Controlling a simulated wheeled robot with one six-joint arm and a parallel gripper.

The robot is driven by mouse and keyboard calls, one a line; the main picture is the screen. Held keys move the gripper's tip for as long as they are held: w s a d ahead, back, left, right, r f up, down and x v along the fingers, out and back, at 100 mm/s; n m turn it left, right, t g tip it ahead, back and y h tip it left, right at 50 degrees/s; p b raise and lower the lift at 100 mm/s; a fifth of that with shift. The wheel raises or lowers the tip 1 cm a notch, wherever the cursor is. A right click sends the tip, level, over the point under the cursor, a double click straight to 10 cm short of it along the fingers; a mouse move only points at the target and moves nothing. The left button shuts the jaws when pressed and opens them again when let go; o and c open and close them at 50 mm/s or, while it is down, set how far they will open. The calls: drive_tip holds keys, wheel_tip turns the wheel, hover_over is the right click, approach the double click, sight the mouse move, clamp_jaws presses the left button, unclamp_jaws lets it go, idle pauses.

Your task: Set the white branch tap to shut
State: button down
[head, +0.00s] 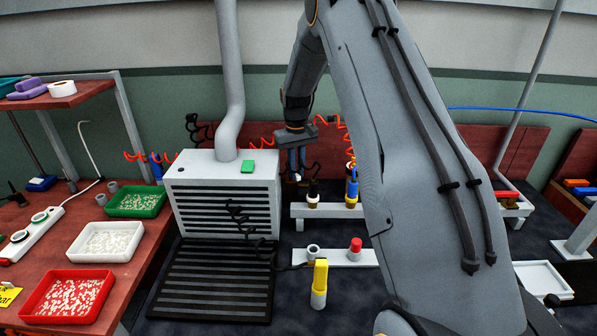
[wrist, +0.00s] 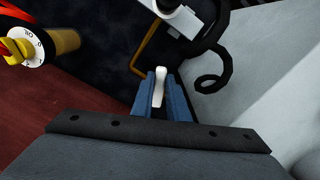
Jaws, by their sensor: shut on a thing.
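My gripper (head: 297,172) is low behind the right side of the grey louvred box, in front of the red-brown back panel. In the wrist view, its two blue fingers (wrist: 160,95) are shut on a small white lever (wrist: 158,86), which I take to be the white branch tap's handle. A small white part (head: 298,178) also shows between the fingertips in the head view. The tap's body and any markings on it are hidden by the fingers, so I cannot tell its setting.
The louvred box (head: 222,205) stands close to the left of my gripper. A black-topped tool (head: 313,192) and a blue-and-yellow one (head: 351,185) stand on a white rack to the right. A yellow-handled dial (wrist: 30,46) and black coiled cable (wrist: 212,70) flank the fingers.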

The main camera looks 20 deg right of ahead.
drive_tip(key=shift+w+a+m+b, duration=0.1)
drive_tip(key=shift+a+m+b, duration=0.3)
drive_tip(key=shift+m, duration=0.9)
drive_tip(key=shift+w+a+m+b, duration=0.1)
drive_tip(key=shift+a+m+b, duration=0.3)
drive_tip(key=shift+m, duration=0.9)
drive_tip(key=shift+a+r, duration=0.1)
drive_tip(key=c, duration=1.7)
unclamp_jaws()
